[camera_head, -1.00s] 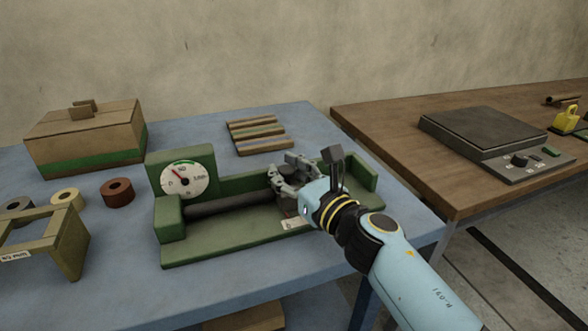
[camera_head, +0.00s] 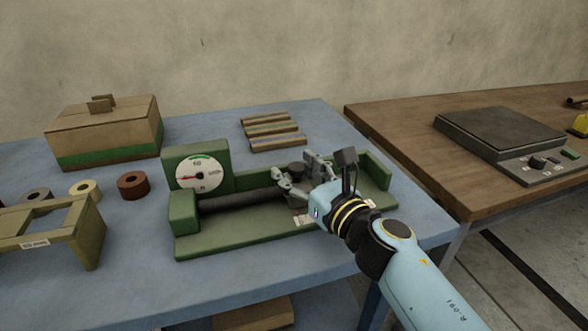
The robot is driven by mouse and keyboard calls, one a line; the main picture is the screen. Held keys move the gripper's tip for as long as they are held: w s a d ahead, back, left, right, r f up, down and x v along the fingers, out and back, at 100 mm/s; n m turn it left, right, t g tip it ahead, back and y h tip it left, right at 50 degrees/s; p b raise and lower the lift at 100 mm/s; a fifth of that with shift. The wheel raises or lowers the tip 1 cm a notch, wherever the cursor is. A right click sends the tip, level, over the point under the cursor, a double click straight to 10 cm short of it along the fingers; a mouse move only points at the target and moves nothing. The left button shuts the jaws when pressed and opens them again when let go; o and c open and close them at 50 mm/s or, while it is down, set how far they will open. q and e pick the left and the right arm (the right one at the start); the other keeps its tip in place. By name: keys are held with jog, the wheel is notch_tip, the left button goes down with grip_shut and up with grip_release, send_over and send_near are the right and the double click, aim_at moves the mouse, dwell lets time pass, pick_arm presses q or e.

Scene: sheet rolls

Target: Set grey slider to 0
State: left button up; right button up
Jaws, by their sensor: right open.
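A green fixture (camera_head: 240,243) on the blue table carries a dark grey rod (camera_head: 238,201) running left to right. A round white dial (camera_head: 198,174) with a red needle stands at its back left; the needle points left. The grey slider is mostly hidden by my right gripper; a dark knob (camera_head: 296,168) that seems to belong to it shows between the fingers. My right gripper (camera_head: 297,182) is open around the knob, toward the right part of the fixture. I cannot tell whether the fingers touch it. My left gripper is out of view.
A cardboard box (camera_head: 105,128) stands at the back left. A brown ring roll (camera_head: 133,185) and other rolls lie left of the fixture, behind an olive stand (camera_head: 88,240). Several strips (camera_head: 273,133) lie behind it. A dark scale (camera_head: 492,136) sits on the brown table.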

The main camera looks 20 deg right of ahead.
jog(key=v, duration=1.1)
jog(key=shift+s, duration=0.15)
